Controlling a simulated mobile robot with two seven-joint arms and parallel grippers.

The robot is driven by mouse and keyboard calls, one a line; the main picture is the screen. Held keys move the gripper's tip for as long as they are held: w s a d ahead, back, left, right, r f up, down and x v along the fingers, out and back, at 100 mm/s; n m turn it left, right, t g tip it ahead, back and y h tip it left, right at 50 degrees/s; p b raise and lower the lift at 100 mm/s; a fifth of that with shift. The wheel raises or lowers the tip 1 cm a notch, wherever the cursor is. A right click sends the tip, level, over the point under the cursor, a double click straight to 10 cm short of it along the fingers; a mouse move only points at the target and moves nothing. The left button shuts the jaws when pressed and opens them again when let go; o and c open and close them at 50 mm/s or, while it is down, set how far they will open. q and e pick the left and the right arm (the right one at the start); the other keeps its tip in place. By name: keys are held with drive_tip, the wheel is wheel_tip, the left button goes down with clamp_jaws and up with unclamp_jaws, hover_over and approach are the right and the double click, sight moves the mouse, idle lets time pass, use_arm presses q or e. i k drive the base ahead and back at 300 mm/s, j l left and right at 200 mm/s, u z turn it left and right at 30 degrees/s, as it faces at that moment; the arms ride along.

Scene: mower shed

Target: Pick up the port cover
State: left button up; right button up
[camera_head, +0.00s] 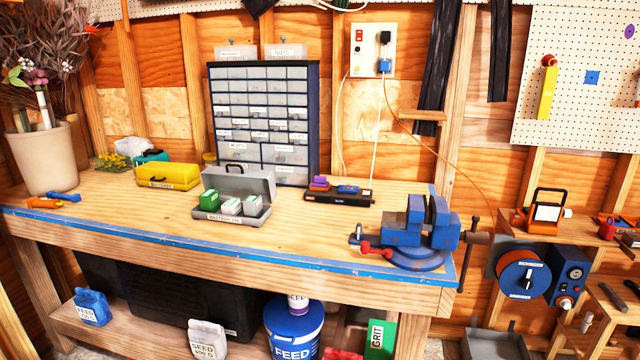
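I cannot tell for sure which thing is the port cover. A long black device (338,197) lies on the workbench right of the middle. A small purple piece (319,183) and a flat blue piece (348,189) sit on top of it; they are too small to name. A grey open-lidded case (233,215) stands left of it with green and white blocks inside. Neither of my grippers is in view.
The wooden workbench (300,235) has a blue front edge. A blue vise (418,235) stands at its right end. A drawer cabinet (264,122), a yellow case (168,175) and a potted plant (42,158) stand further back and left. The bench's front middle is clear.

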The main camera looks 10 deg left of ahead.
sight(319, 181)
drive_tip(key=i+j, duration=0.25)
drive_tip(key=j, duration=0.15)
drive_tip(key=i+j, duration=0.25)
drive_tip(key=j, duration=0.2)
drive_tip(key=i+j+z, duration=0.35)
drive_tip(key=j+z, duration=0.2)
drive_tip(key=j, duration=0.15)
